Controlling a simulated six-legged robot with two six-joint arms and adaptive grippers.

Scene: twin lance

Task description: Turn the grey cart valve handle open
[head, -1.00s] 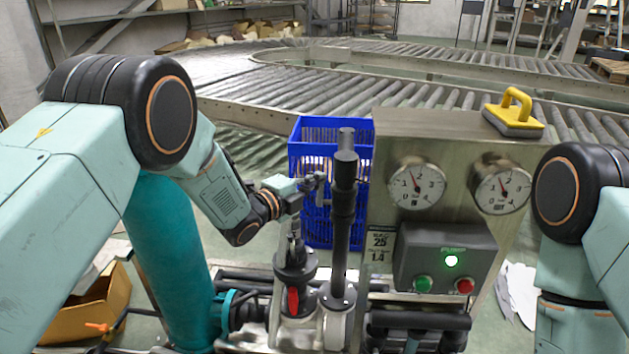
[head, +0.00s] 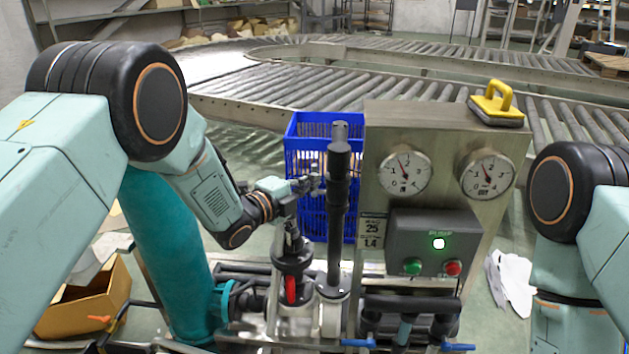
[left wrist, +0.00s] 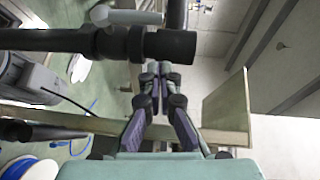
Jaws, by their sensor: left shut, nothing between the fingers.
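My left gripper (head: 312,183) is shut and empty, in front of the blue crate and just left of the upright dark pipe (head: 338,190). Its closed fingers (left wrist: 158,70) show in the left wrist view, with a dark horizontal pipe (left wrist: 165,45) close by their tips. Below the gripper stands a valve with a dark body (head: 293,258) and a red lever (head: 291,290) hanging down. I cannot tell which part is the grey cart's valve handle. My right arm shows at the right edge, but its gripper is out of view.
A yellow-handled tool (head: 497,105) lies on top. A blue crate (head: 300,150) stands behind the pipe. Roller conveyors (head: 310,95) fill the back.

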